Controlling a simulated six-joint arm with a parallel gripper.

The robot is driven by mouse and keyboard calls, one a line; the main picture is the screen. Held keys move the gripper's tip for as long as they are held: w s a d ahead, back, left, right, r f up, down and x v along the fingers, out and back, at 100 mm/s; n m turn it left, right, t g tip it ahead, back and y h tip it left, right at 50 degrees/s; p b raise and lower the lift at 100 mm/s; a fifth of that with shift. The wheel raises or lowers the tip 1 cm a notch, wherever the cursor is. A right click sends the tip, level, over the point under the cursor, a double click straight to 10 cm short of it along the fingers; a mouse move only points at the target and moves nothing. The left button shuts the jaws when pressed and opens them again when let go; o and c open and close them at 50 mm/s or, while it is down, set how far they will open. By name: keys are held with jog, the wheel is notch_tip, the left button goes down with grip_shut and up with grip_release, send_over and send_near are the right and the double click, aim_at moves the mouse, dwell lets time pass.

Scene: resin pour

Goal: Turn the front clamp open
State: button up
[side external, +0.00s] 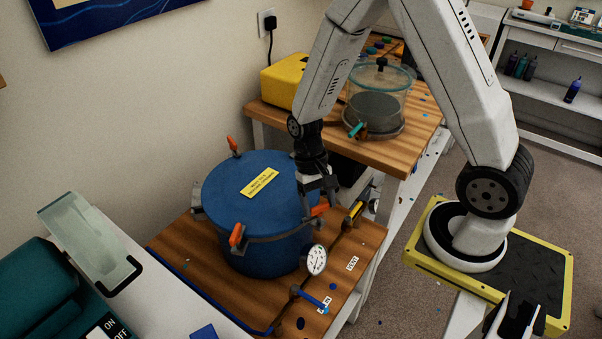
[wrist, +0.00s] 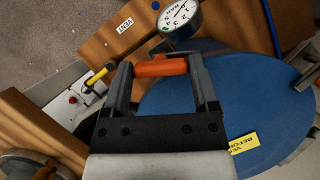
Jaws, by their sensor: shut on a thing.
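A blue round pressure pot (side external: 262,190) with a yellow label on its lid stands on the wooden bench. Orange-handled clamps sit around its rim: one at the back (side external: 232,144), one at the left front (side external: 236,235), and one on the right (side external: 321,208). My gripper (side external: 319,192) is at the right clamp. In the wrist view, its two fingers (wrist: 162,68) are on either end of that orange handle (wrist: 160,67), which lies across between them. The side view partly hides this clamp behind the fingers. The lid (wrist: 240,110) fills the right of the wrist view.
A pressure gauge (side external: 317,260) stands close beside the held clamp. A yellow-handled valve (side external: 355,211) and a blue-handled valve (side external: 314,300) are on the piping. A glass chamber (side external: 378,98) and a yellow pump (side external: 287,82) stand on the table behind.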

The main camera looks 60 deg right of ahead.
jog(key=n+h, duration=0.1)
jog(key=n, duration=0.1)
jog(key=n+h, duration=0.1)
jog(key=n, duration=0.2)
jog(key=shift+a+g, duration=0.1)
jog(key=shift+g, duration=0.2)
jog(key=shift+n, duration=0.4)
jog(key=o, duration=1.1)
jog(key=shift+v, duration=3.9)
jog(key=shift+s+a, duration=0.1)
